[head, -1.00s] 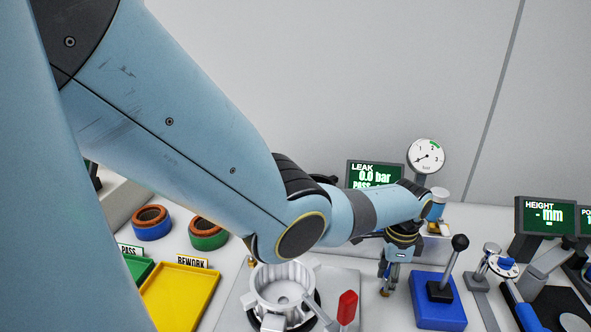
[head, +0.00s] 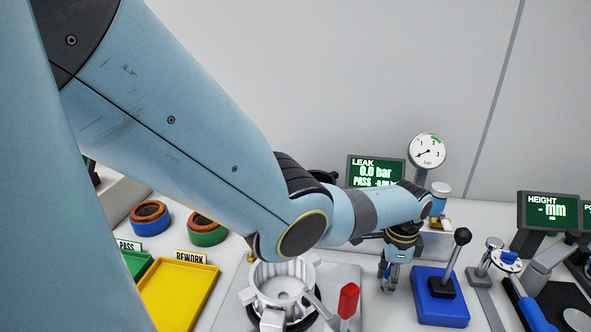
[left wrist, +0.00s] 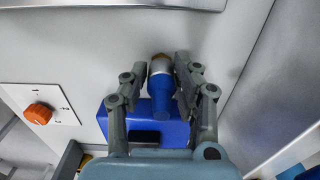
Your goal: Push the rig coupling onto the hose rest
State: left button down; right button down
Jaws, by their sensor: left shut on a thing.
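My left gripper (head: 394,276) points down beside the blue lever base in the head view. In the left wrist view, its two fingers (left wrist: 162,75) are shut on the rig coupling (left wrist: 161,68), a blue cylinder with a grey collar and a brass-coloured end. A blue block (left wrist: 150,124) with a dark slot lies close behind the coupling; I cannot tell whether they touch. I cannot pick out the hose rest with certainty in either view. My right gripper is not in view.
The stator housing (head: 283,284) stands on a plate left of my gripper, beside a red-handled clamp (head: 348,299). The lever (head: 461,238) rises at right. A gauge (head: 427,150) and the leak display (head: 376,173) stand behind. An orange knob (left wrist: 38,114) shows at left in the wrist view.

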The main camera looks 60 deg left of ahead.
pick_arm(q)
jog(key=shift+f, duration=0.15)
jog(key=c, duration=0.9)
grip_release()
jog(key=shift+c, duration=0.2)
jog(key=shift+o, duration=0.3)
jog(key=shift+r+p, duration=2.25)
jog(key=shift+r, duration=0.05)
notch_tip(320, 180, up, 12)
